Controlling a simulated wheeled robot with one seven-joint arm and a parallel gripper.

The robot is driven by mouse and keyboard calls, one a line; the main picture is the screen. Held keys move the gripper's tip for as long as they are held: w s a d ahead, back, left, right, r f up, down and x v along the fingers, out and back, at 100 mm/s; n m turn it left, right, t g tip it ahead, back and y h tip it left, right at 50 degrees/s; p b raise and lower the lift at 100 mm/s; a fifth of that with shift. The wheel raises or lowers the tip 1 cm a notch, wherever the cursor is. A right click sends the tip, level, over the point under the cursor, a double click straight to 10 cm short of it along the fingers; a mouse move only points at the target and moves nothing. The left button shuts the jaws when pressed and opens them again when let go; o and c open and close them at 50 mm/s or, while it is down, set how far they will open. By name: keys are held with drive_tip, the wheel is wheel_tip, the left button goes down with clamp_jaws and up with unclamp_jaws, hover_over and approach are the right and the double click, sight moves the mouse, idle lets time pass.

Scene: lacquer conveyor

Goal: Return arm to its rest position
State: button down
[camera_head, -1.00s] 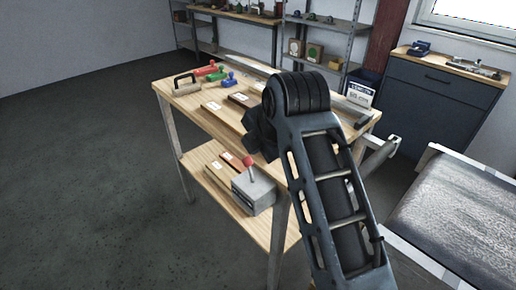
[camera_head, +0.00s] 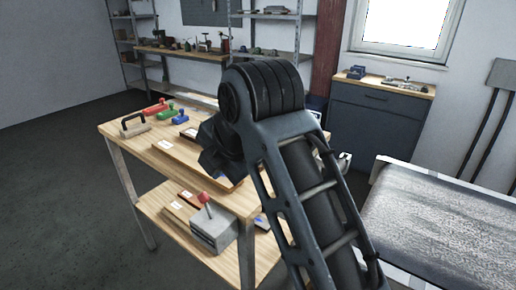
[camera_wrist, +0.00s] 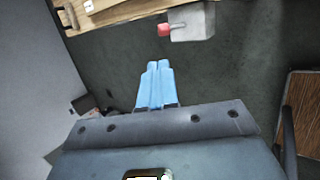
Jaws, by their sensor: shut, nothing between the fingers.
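My gripper (camera_wrist: 155,86) shows in the wrist view with its two blue fingers together and nothing between them. It hangs over the dark floor, apart from the table. In the head view my arm's elbow and links fill the middle and right of centre. They hide part of the wooden table (camera_head: 122,127). A tiny blue tip of the gripper (camera_head: 260,220) shows beside the table's lower shelf, near a grey box with a red knob (camera_head: 213,230). That box also shows at the top of the wrist view (camera_wrist: 190,22).
Red, green and blue tools and a black-handled block (camera_head: 134,125) lie on the table's top. A conveyor (camera_head: 440,225) is at right. A dark cabinet (camera_head: 375,125) and shelving stand behind. The floor at left is clear.

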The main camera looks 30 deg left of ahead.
drive_tip(key=s+d+f+m+t+y, duration=0.1)
drive_tip(key=d+f+m, duration=0.4)
drive_tip(key=f, duration=0.2)
drive_tip(key=d+f+m+t+y, duration=0.1)
drive_tip(key=d+f+m, duration=0.35)
drive_tip(key=f, duration=0.25)
drive_tip(key=s+d+f+m+t+h, duration=0.1)
drive_tip(key=s+d+f+m+t, duration=0.1)
drive_tip(key=s+d+f+m, duration=0.45)
drive_tip(key=s+d+f+m+t, duration=0.1)
drive_tip(key=d+f+m+t, duration=0.2)
drive_tip(key=d, duration=0.7)
drive_tip(key=s+d+r+m+t+h, duration=0.25)
drive_tip(key=s+d+m+h, duration=0.25)
drive_tip(key=s+d+m, duration=0.75)
drive_tip(key=s+d+r+m+t+h, duration=0.2)
drive_tip(key=s+d+r+m, duration=0.1)
drive_tip(key=s+d+r, duration=0.5)
drive_tip(key=s+d, duration=0.3)
drive_tip(key=shift+s+r+h, duration=0.15)
drive_tip(key=shift+r+h, duration=0.25)
